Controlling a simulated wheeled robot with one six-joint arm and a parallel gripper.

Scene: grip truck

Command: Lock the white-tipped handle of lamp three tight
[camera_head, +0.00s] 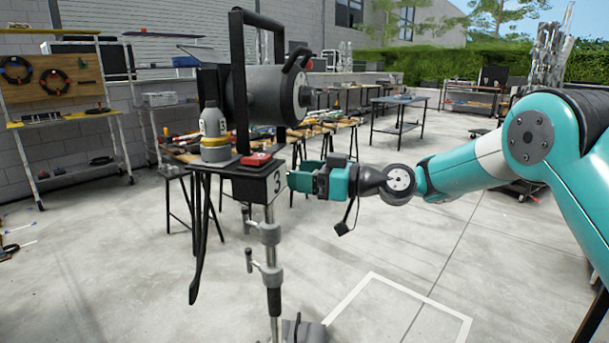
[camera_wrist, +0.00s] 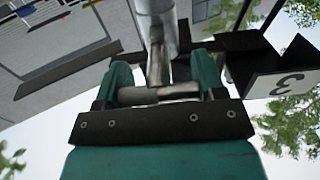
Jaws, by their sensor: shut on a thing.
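Lamp three is a dark lamp head (camera_head: 265,97) in a black yoke on a metal stand (camera_head: 271,240). A dark box (camera_head: 247,188) under the lamp bears the white label 3 (camera_head: 277,183); the label also shows in the wrist view (camera_wrist: 286,84). My gripper (camera_head: 297,178) reaches in from the right, beside the box. In the wrist view, its teal fingers (camera_wrist: 160,80) are shut on a grey metal T-shaped handle (camera_wrist: 158,95) by the pole (camera_wrist: 157,22). No white tip is clear there; the fingers cover the bar's ends. Small side handles (camera_head: 249,260) sit lower on the stand.
A red item (camera_head: 256,160) lies above the box. A tool-covered table is behind. A white-lined area (camera_head: 400,282) marks the floor at front right, where there is open room.

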